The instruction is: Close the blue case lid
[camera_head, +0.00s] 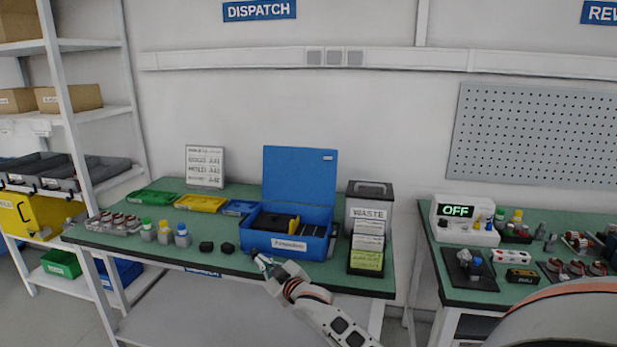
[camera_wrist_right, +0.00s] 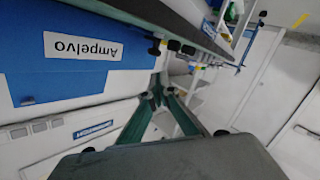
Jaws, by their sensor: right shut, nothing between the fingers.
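The blue case stands on the green-topped bench, with its front wall (camera_head: 260,240) facing me. Its lid (camera_head: 299,176) stands open and upright at the back. A black and yellow item (camera_head: 275,222) lies inside the case. My right gripper (camera_head: 260,260) is shut and empty, low in front of the case near the bench's front edge. In the right wrist view, the shut fingertips (camera_wrist_right: 157,96) are beside the case's blue front (camera_wrist_right: 30,85) with its white label; I cannot tell whether they touch it. My left gripper is not in view.
A waste bin (camera_head: 358,205) and a card holder (camera_head: 367,247) stand close to the right of the case. The wall is behind the lid.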

